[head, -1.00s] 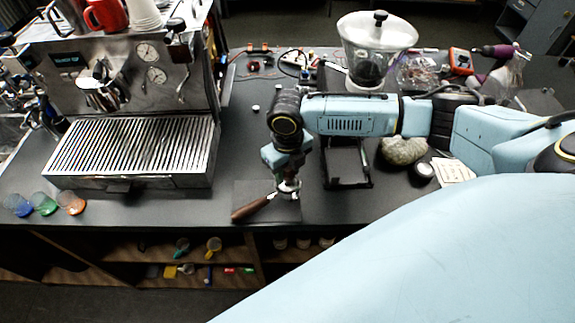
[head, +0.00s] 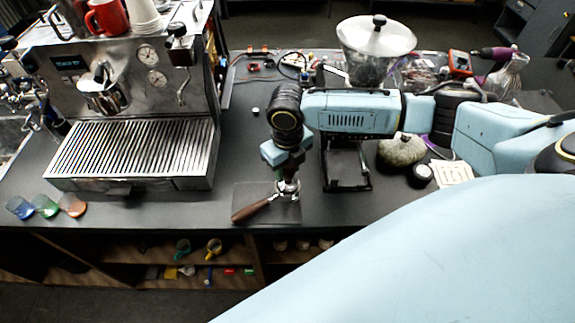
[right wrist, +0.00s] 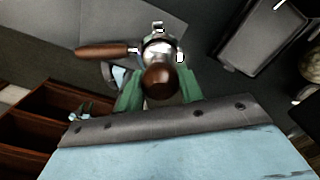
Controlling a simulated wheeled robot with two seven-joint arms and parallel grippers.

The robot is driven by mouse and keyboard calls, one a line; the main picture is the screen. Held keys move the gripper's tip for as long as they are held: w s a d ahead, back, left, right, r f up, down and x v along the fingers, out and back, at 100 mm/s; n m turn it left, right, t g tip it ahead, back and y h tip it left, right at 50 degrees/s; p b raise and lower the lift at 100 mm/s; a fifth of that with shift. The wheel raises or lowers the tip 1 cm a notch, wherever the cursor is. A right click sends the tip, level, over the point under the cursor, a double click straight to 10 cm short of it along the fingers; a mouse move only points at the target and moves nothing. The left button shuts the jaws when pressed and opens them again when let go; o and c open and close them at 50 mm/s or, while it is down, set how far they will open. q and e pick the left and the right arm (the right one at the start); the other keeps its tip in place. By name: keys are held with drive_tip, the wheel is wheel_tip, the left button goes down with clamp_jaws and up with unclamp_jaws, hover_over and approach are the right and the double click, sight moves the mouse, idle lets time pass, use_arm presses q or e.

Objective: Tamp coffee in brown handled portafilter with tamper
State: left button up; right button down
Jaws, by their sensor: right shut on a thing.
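The brown handled portafilter (head: 252,210) lies on a dark mat (head: 288,212) at the counter's front edge, its handle pointing front left. In the right wrist view, its brown handle (right wrist: 103,50) points left and its metal head is just beyond the tamper. The tamper's round brown knob (right wrist: 158,81) sits between the green fingers of my right gripper (right wrist: 158,95), which is shut on it. In the head view, my right gripper (head: 287,172) points down directly over the portafilter's head. The tamper base and the coffee are hidden, so contact cannot be told. My left gripper is not in view.
The espresso machine (head: 130,110) stands at the left, with several small coloured cups (head: 45,206) before it. A black stand (head: 347,168) is close right of the portafilter. A grinder with a clear hopper (head: 375,45) is behind. Open shelves (head: 180,262) lie below the counter.

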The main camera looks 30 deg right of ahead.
drive_tip(key=shift+w+r, duration=0.1)
drive_tip(key=shift+r, duration=2.7)
